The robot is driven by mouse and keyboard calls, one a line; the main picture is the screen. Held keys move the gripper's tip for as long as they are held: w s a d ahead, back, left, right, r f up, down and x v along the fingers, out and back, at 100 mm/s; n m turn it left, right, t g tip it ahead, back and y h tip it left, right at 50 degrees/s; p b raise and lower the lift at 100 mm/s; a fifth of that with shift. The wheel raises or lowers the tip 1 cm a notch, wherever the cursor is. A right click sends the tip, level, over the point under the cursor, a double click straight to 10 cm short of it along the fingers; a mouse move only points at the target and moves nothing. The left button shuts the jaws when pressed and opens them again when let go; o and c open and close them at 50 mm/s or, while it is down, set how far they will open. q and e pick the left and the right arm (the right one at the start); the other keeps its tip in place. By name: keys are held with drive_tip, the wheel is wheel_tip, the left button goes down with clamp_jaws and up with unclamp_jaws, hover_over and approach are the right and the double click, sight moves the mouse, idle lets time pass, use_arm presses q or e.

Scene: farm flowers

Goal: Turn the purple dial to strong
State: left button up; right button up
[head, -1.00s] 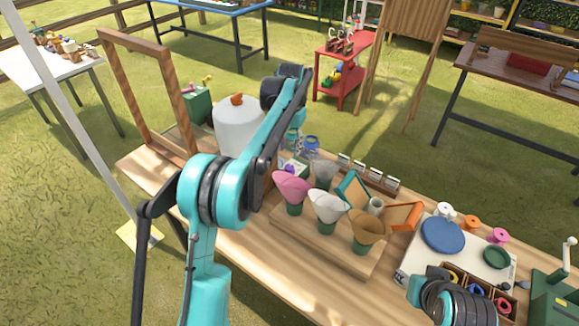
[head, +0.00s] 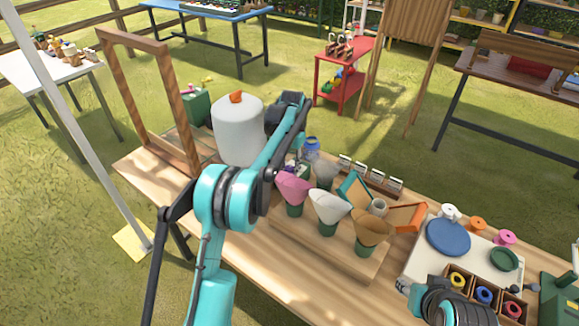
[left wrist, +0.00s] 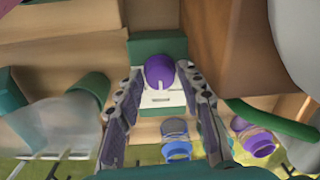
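The purple dial (left wrist: 160,72) sits on a white panel in front of a green block (left wrist: 158,46) in the left wrist view. A small pale slot or mark lies on the panel just below the dial. My left gripper (left wrist: 160,80) is open, one finger on each side of the dial. I cannot tell whether the fingers touch it. In the head view, my left arm mostly hides the dial and the left fingers. My right gripper (head: 408,288) is at the lower right of the head view, and its finger opening is unclear.
A white cylinder (head: 238,130) with an orange top stands behind my left arm. Pink (head: 293,187), white (head: 328,206) and tan (head: 370,228) cones stand on a wooden riser nearby. A blue jar (head: 311,148) is close to the dial. A wooden frame (head: 123,98) stands at left.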

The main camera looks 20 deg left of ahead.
use_arm(q)
clamp_jaws()
drive_tip(key=shift+r, duration=0.1)
drive_tip(key=shift+r+n+p, duration=0.1)
drive_tip(key=shift+n+p, duration=0.95)
drive_tip(key=shift+n, duration=0.05)
drive_tip(key=n+p, duration=0.1)
drive_tip(key=n, duration=0.1)
drive_tip(key=shift+n+p, duration=0.4)
drive_tip(key=n+p, duration=0.1)
drive_tip(key=n, duration=0.2)
drive_tip(key=shift+n+p, duration=0.3)
drive_tip(key=shift+p, duration=0.05)
drive_tip(key=shift+n+p, duration=0.6)
drive_tip(key=shift+n, duration=1)
